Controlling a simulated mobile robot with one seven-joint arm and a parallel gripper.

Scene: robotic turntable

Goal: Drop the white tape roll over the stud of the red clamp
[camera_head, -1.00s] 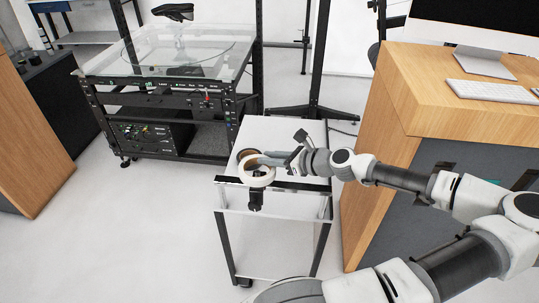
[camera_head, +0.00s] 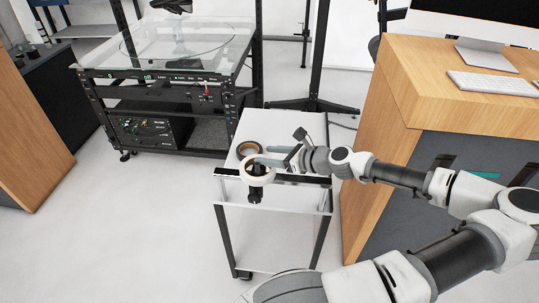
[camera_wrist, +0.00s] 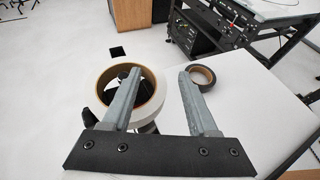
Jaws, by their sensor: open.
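The white tape roll (camera_wrist: 156,104) has a tan core and sits at my gripper's left finger in the wrist view. In the head view the roll (camera_head: 246,179) is at the small table's front edge, over the dark clamp (camera_head: 257,196). The clamp looks black, not red; part of it shows dark through the roll's hole. Whether the stud is inside the ring I cannot tell. My gripper (camera_wrist: 161,76) is open. Its left finger overlaps the ring's opening, and its right finger is outside the roll. In the head view my gripper (camera_head: 268,158) reaches in from the right.
A brown-and-dark tape roll (camera_wrist: 203,75) lies on the small white table (camera_head: 300,130), behind the white roll. A black rack with a glass top (camera_head: 165,60) stands behind left. A wooden desk (camera_head: 400,110) is close on the right.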

